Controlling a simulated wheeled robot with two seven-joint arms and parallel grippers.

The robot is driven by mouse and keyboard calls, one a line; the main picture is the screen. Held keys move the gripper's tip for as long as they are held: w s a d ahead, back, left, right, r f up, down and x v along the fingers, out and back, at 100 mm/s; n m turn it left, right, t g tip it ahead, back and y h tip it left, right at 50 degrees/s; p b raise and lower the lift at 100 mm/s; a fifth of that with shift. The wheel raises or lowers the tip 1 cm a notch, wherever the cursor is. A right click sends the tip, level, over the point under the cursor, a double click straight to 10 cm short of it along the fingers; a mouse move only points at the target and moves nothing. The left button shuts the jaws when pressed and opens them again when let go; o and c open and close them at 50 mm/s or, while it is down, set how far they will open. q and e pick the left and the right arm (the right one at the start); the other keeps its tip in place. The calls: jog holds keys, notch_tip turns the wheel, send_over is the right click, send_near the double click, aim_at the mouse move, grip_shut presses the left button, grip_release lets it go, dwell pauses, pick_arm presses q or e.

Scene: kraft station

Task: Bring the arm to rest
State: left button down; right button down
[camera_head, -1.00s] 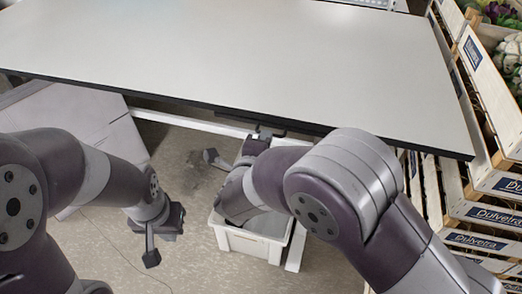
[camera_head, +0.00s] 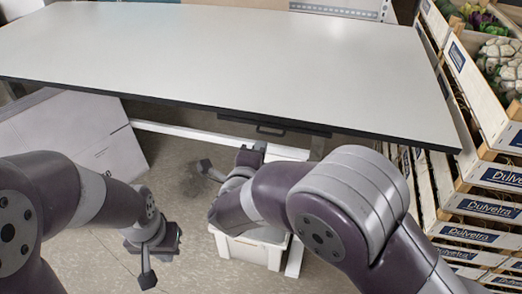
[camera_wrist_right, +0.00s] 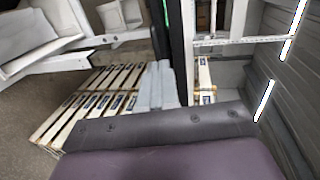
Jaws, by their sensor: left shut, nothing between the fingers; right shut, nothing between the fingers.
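My left gripper (camera_head: 148,262) hangs low in front of the grey box, over the floor, shut and empty. My right gripper (camera_head: 212,170) is folded in below the table's front edge, above the white bin (camera_head: 250,250), also shut and empty. The right forearm covers part of this gripper. Both arms are bent at the elbow. In the right wrist view a dark part of my own wrist fills the bottom, and the fingertips do not show clearly. Neither gripper touches anything that I can make out.
The white table (camera_head: 240,60) spans the front and its top is bare. Wooden crates (camera_head: 485,208) with vegetables are stacked on the right, close to my right arm. A large grey box (camera_head: 75,125) stands below the table at left.

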jog(key=v, duration=0.8)
jog(key=w+d+f+n+g+y+p, duration=0.25)
jog(key=d+n+g+y, duration=0.3)
jog(key=n, duration=0.75)
jog(key=s+d+f+n+g, duration=0.2)
jog(key=s+d+n+g, duration=0.2)
jog(key=s+d, duration=0.2)
jog(key=s+d+f+n+g+p, duration=0.1)
jog(key=s+d+f+n+g, duration=0.2)
jog(key=s+d, duration=0.4)
jog(key=shift+s+f+n+g+h, duration=0.25)
jog(key=shift+s+n+g+h, duration=0.25)
jog(key=shift+n, duration=0.3)
